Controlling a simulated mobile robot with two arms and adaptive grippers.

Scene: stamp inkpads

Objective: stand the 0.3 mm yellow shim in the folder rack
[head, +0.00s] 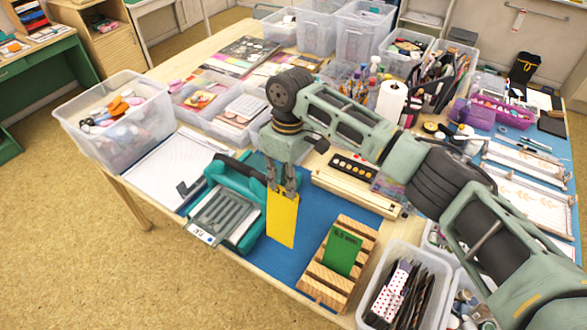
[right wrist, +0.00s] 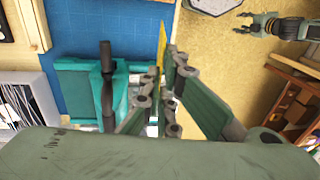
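The yellow shim (head: 282,222) hangs upright, slightly tilted, from my right gripper (head: 281,190), which is shut on its upper edge. It appears nearly edge-on in the right wrist view (right wrist: 161,45). Any size marking on it cannot be read. The wooden folder rack (head: 321,284) with slots lies on the blue mat, to the right of and nearer than the shim. A green card (head: 342,252) with dark lettering stands in it. The shim is apart from the rack. My left gripper (right wrist: 243,23) shows small in the right wrist view, fingers apart and empty, over the floor.
A teal device (head: 235,205) with a grey slotted top stands just left of the shim. A long cream bar tool (head: 358,190) lies behind the rack. Blue mat (head: 290,262) is bare between shim and rack.

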